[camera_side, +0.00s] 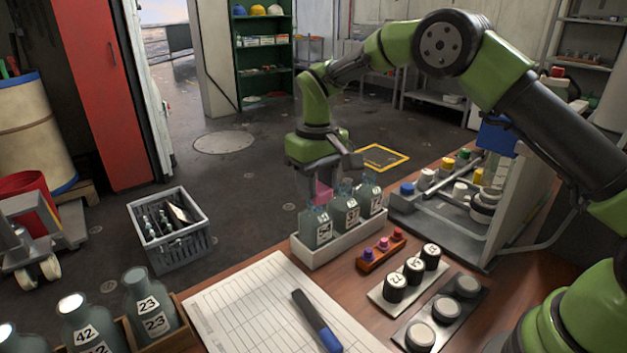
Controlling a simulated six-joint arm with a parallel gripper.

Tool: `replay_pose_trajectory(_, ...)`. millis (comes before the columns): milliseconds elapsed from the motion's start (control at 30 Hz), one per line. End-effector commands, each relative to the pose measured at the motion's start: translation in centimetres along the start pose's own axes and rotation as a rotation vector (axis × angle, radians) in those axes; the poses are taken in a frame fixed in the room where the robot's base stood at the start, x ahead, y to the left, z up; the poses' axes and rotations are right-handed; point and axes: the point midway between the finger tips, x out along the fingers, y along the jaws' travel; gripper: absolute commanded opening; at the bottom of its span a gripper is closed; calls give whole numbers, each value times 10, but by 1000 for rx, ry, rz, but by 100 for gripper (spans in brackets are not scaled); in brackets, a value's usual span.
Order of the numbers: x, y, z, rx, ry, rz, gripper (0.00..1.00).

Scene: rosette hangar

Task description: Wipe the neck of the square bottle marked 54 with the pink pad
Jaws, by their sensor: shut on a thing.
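My gripper (321,181) points down and is shut on the pink pad (322,194). The pad is at the neck of the leftmost square bottle (318,236) in the white tray (309,262). That bottle's label looks like 54, but it is small and tilted. I cannot tell whether the pad touches the neck or only hangs in front of it; it hides most of the neck. Two more square bottles stand upright beside it, a middle one (346,212) and a right one (370,200).
Pink and purple-capped pieces stand in an orange rack (366,263) right of the tray. Black numbered jars (413,271) and a marker (316,320) on a paper sheet (238,306) are nearer. More bottles (141,297) stand at front left. A grey crate (167,262) is on the floor.

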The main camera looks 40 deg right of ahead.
Motion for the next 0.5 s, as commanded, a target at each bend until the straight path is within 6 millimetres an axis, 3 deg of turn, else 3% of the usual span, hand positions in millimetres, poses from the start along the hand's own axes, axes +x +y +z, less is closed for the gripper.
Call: replay_pose_trajectory(500,0,-2,4,-1,2,0,17)
